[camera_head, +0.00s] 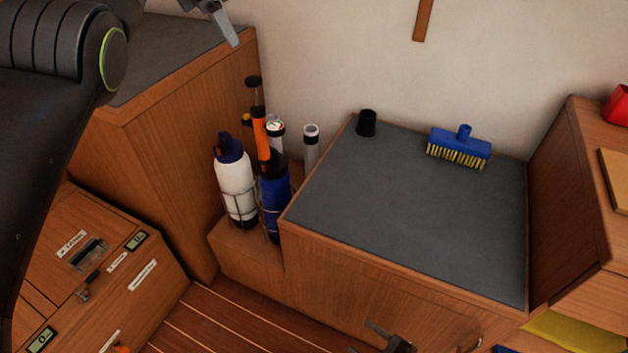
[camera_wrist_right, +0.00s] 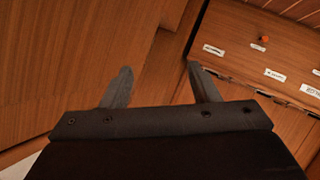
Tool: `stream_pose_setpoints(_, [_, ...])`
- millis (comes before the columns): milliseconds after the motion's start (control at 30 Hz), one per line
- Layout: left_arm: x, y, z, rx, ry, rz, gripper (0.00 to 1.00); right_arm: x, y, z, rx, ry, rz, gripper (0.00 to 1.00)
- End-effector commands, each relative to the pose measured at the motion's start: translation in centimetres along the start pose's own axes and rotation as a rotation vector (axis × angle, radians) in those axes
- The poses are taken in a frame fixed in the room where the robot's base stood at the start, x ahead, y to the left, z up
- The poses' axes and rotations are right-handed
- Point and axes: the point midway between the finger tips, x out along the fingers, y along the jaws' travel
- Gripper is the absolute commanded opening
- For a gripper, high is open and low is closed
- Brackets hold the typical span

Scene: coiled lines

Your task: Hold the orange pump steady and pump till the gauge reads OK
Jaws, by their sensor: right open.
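The orange pump (camera_head: 260,133) stands slightly tilted among bottles in a wire rack, with its black handle (camera_head: 253,82) raised on a thin rod. A blue body (camera_head: 274,195) shows below the orange part; I cannot tell if it belongs to the pump. A round white dial, apparently the gauge (camera_head: 275,127), shows just right of the pump, too small to read. My left gripper (camera_head: 222,22) is at the top edge, partly cut off, above and apart from the pump. My right gripper (camera_head: 385,342) is low, near the bottom edge, away from the pump; its wrist view shows the fingers (camera_wrist_right: 160,88) apart and empty.
A white bottle with a blue cap (camera_head: 235,180) stands left of the pump and a grey tube (camera_head: 310,145) right of it. The dark-topped counter (camera_head: 400,210) bears a black cup (camera_head: 367,123) and a blue brush (camera_head: 459,147). A tall wooden cabinet (camera_head: 185,150) stands left.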

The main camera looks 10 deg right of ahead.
Motion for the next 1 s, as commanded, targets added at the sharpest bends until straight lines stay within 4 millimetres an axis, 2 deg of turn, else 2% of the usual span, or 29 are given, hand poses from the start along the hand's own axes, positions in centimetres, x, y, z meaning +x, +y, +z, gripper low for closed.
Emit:
stream_pose_setpoints(33, [0.0,0.0,0.0,0.0,0.0,0.0,0.36,0.8,2.0,-3.0,-0.073,0.062,0.034,0.55])
stream_pose_setpoints(200, [0.0,0.0,0.0,0.0,0.0,0.0,0.36,1.5,8.8,-10.9,-0.15,0.204,0.223,0.55])
stream_pose_setpoints(300, [0.0,0.0,0.0,0.0,0.0,0.0,0.36,2.4,12.4,-15.5,-0.126,0.29,0.291,0.55])
stream_pose_setpoints(400, [0.0,0.0,0.0,0.0,0.0,0.0,0.36,3.9,13.9,-17.7,-0.065,0.329,0.277,0.55])
stream_pose_setpoints(1000, [0.0,0.0,0.0,0.0,0.0,0.0,0.36,11.6,19.7,-26.5,0.319,0.37,0.146,0.55])
